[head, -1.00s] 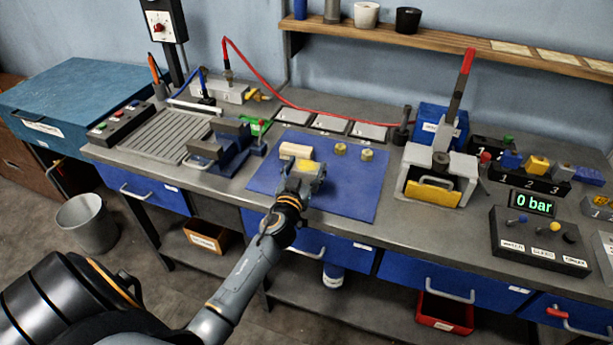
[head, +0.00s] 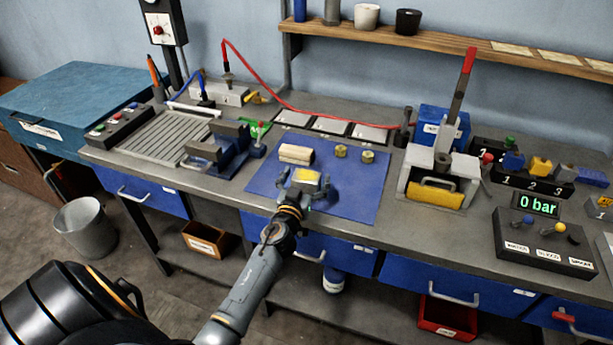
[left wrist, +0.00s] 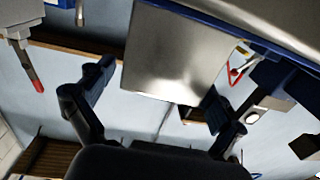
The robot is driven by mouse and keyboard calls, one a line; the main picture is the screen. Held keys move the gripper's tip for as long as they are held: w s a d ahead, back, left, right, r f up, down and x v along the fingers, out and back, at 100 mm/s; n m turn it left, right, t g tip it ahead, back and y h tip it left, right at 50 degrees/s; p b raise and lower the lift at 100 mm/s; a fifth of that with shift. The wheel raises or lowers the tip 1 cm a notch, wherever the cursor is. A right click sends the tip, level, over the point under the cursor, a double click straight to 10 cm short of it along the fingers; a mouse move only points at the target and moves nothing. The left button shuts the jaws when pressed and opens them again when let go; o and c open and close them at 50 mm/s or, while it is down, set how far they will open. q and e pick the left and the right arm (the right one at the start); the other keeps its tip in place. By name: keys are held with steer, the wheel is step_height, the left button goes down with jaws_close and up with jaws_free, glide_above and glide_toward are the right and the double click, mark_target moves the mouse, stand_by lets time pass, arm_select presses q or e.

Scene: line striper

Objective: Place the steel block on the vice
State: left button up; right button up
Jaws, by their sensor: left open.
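The steel block (head: 297,154) lies on the blue mat and looks pale beige in the head view. In the left wrist view, where the scene looks upside down, it is a large grey face (left wrist: 172,50) ahead of the fingers. My left gripper (head: 306,176) is open on the near side of the block, low over the mat; its two fingers (left wrist: 160,82) are spread apart. I cannot tell how deep the block sits between them. The vice (head: 219,147), blue with dark jaws, stands left of the mat with nothing visible in its jaws. My right gripper is out of view.
Two brass pieces (head: 354,153) sit right of the block on the mat (head: 355,200). A press with a red-tipped lever (head: 439,178) stands right of the mat. A green-topped item (head: 257,132) is beside the vice. A red hose runs behind.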

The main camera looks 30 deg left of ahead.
arm_select(q)
steer(key=b+v, duration=0.2)
steer(key=v, duration=1.2)
steer(key=shift+b, duration=0.35)
